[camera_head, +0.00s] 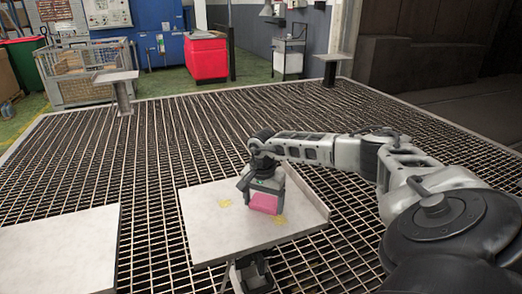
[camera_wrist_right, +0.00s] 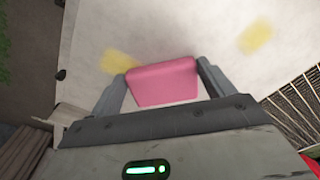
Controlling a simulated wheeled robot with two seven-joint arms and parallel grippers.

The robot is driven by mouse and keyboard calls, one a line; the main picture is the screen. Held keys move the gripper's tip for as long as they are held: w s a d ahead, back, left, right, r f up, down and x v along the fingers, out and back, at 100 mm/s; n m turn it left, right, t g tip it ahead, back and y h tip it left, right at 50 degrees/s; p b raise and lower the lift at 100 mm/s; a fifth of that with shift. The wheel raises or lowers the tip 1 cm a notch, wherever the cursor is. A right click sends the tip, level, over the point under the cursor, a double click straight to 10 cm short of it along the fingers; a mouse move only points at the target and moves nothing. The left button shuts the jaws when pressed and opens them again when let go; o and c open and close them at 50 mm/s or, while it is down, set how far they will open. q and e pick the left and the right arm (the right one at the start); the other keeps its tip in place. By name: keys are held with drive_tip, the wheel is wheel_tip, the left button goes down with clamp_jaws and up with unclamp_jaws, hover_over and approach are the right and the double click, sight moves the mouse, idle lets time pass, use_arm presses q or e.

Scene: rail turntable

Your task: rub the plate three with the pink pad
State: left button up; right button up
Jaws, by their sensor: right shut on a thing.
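The pink pad (camera_head: 265,203) is held between the fingers of my right gripper (camera_head: 263,190). In the right wrist view, the pad (camera_wrist_right: 165,82) fills the space between the two fingers (camera_wrist_right: 165,85). Below the pad is a pale square plate (camera_head: 212,242) with a raised right edge; it also shows in the right wrist view (camera_wrist_right: 200,25). The plate bears two yellow marks, one left of the pad (camera_head: 225,203) and one at its lower right (camera_head: 280,220). The pad is over the plate or on it; I cannot tell whether they touch. My left gripper is not in view.
Another pale plate (camera_head: 60,250) stands at the front left, with a gap between. Two small stands, left (camera_head: 118,78) and right (camera_head: 331,60), are farther back. The floor is metal grating (camera_head: 150,160). A red bin (camera_head: 206,58) and a wire crate (camera_head: 75,80) lie beyond.

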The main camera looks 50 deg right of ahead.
sight(276, 232)
drive_tip(key=shift+s+a+f+p, duration=0.1)
drive_tip(key=shift+s+a+p, duration=0.15)
drive_tip(key=shift+s, duration=0.25)
drive_tip(key=shift+s+a+p, duration=0.25)
drive_tip(key=shift+s, duration=0.25)
drive_tip(key=shift+s+a+p, duration=0.25)
drive_tip(key=shift+s+p, duration=0.25)
drive_tip(key=shift+p, duration=0.05)
drive_tip(key=shift+s+a+r+p, duration=0.1)
drive_tip(key=shift+s+a+p, duration=0.3)
drive_tip(key=shift+s+p, duration=0.25)
drive_tip(key=shift+s+a+r+p, duration=0.1)
drive_tip(key=shift+s+a+p, duration=0.3)
drive_tip(key=shift+s, duration=0.4)
drive_tip(key=shift+s+a+f+p, duration=0.2)
drive_tip(key=shift+s+a+p, duration=0.25)
drive_tip(key=shift+s, duration=0.45)
drive_tip(key=shift+a, duration=0.1)
drive_tip(key=shift+r, duration=0.1)
drive_tip(key=shift+r+p, duration=2.05)
drive_tip(key=shift+r, duration=0.9)
